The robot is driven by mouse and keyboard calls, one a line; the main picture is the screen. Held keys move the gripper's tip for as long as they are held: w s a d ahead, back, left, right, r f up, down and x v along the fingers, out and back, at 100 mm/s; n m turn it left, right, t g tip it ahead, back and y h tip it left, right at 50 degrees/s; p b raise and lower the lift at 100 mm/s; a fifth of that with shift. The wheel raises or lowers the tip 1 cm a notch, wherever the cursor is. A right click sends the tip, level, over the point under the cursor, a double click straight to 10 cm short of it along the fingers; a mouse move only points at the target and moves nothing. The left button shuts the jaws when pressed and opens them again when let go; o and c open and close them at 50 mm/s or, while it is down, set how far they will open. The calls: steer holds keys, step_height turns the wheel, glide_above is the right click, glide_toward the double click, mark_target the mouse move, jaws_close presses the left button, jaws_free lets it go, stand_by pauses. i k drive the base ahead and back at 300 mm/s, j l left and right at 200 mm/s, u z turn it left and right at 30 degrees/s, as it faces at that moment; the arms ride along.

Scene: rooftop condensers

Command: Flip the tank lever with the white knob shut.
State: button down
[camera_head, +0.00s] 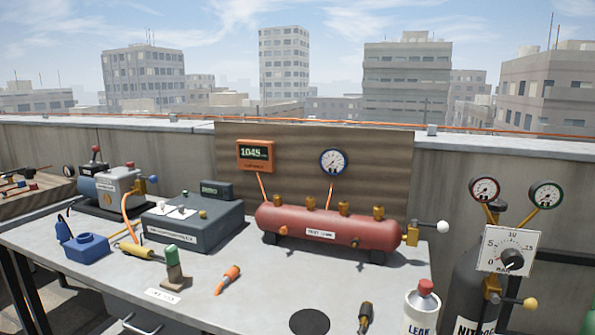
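A red tank (328,228) lies along the back right of the grey workbench, with a white label on its front and several brass fittings on top. A brass valve (411,233) sits at its right end. From the valve a thin lever runs out to the right, roughly level, and ends in a round white knob (442,227) that juts past the bench's right edge. Nothing touches the knob. My gripper is not in view.
A nitrogen cylinder (470,290) with gauges and a dial panel (508,250) stands just right of the knob. A leak spray can (420,308) and a screwdriver (365,318) are in front. An orange-handled tool (228,279) lies mid-bench. Bare bench top lies before the tank.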

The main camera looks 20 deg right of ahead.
mark_target(443, 226)
steer(key=z, duration=1.25)
steer(key=j+u, duration=0.2)
steer(key=i+j+u, duration=0.15)
steer(key=j, duration=0.2)
steer(key=i+l, duration=0.8)
